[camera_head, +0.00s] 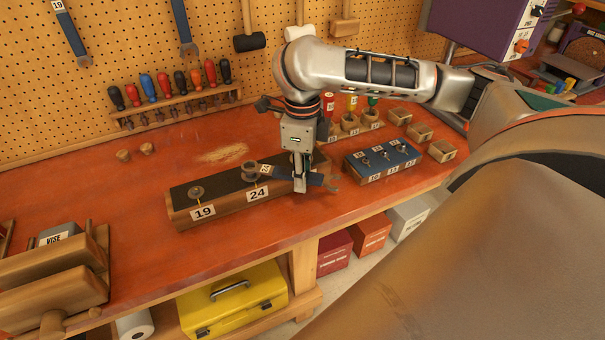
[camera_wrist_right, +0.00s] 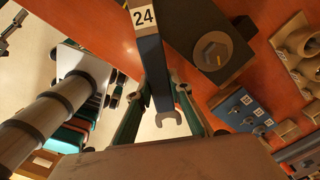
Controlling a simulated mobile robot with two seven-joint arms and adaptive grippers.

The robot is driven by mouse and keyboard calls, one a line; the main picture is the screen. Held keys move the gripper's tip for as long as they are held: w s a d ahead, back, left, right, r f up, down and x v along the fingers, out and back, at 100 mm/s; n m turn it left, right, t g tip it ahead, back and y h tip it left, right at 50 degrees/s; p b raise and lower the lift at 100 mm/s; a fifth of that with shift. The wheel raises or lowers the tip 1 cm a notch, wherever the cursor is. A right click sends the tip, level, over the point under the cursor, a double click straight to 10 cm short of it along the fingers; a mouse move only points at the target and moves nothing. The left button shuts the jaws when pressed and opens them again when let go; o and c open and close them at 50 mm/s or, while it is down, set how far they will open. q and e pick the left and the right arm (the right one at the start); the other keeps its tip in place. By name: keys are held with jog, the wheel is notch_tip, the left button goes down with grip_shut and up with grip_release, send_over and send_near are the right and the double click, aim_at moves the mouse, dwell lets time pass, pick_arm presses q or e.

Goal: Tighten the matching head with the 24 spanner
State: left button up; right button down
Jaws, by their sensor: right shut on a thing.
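A long block (camera_head: 225,196) on the red bench carries two bolt heads. The 19 head (camera_head: 196,191) is at its left, and the 24 head (camera_head: 249,172) stands higher above the 24 plate. My right gripper (camera_head: 300,186) points down by the block's right end, shut on the blue 24 spanner (camera_head: 316,179). The spanner's open jaw points right, and its labelled end lies near the 24 head in the head view. In the right wrist view the 24 spanner (camera_wrist_right: 152,60) runs between the fingers, its jaw empty; a hex head (camera_wrist_right: 212,50) is apart from it. My left gripper is out of view.
A blue holder with small bolts (camera_head: 382,160) stands right of the block, with wooden cups (camera_head: 442,151) beyond. A vise (camera_head: 55,262) sits at the left. A screwdriver rack (camera_head: 175,106) stands behind. The bench's left middle is free.

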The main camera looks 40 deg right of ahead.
jog(key=shift+f, duration=0.95)
dwell(1.3)
jog(key=shift+s, duration=0.1)
jog(key=shift+s+a+m, duration=0.5)
jog(key=shift+a+m, duration=0.35)
jog(key=shift+m, duration=0.15)
jog(key=shift+s+a+m, duration=0.25)
jog(key=shift+a+m, duration=0.25)
jog(key=shift+s+a+m, duration=0.2)
jog(key=shift+a+m, duration=0.3)
jog(key=shift+s+a+m, duration=0.15)
jog(key=shift+a+m, duration=0.7)
jog(key=shift+a, duration=0.05)
jog(key=shift+s+a+m, duration=0.1)
jog(key=shift+a+m, duration=0.75)
jog(key=shift+a, duration=0.05)
jog(key=shift+w+a+m, duration=0.15)
jog(key=shift+a+m, duration=0.7)
jog(key=shift+a, duration=0.1)
jog(key=shift+w+a+m, duration=0.15)
jog(key=shift+a+m, duration=0.7)
jog(key=shift+a, duration=0.1)
jog(key=shift+s+d+n, duration=0.1)
jog(key=shift+d+n, duration=0.3)
jog(key=shift+d, duration=0.05)
jog(key=shift+r, duration=0.1)
